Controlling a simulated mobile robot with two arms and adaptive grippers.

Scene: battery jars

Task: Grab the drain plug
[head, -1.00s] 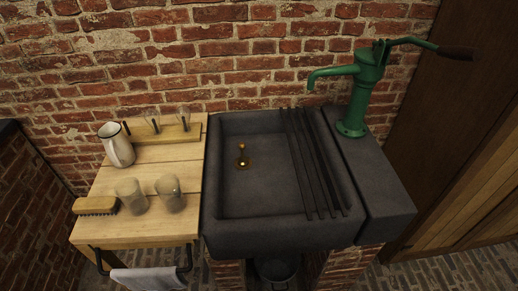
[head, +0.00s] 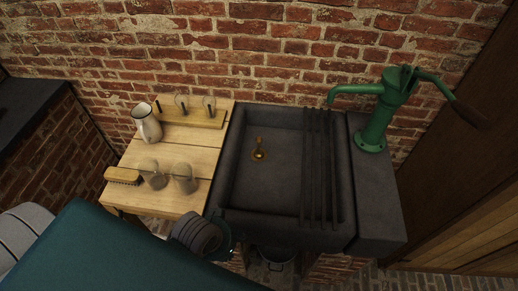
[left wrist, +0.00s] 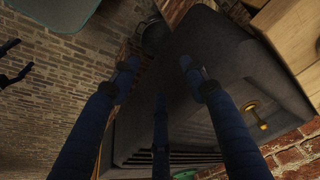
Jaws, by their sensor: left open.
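The drain plug (head: 258,152) is a small brass piece with an upright knob. It sits in the floor of the dark stone sink (head: 290,222), left of the middle. The left wrist view shows the plug (left wrist: 256,117) at the right, off to the side of the fingers. My left gripper (head: 228,243) is by the sink's front left corner, partly hidden by my arm and apart from the plug. In the left wrist view its blue fingers (left wrist: 159,78) are spread and empty. My right gripper is not in view.
Dark bars (head: 318,170) lie across the sink's right part. A green hand pump (head: 378,115) stands on the right ledge. The wooden board (head: 190,148) at left holds a white jug (head: 147,124), several glasses and a brush (head: 122,176). The sink's left basin is clear around the plug.

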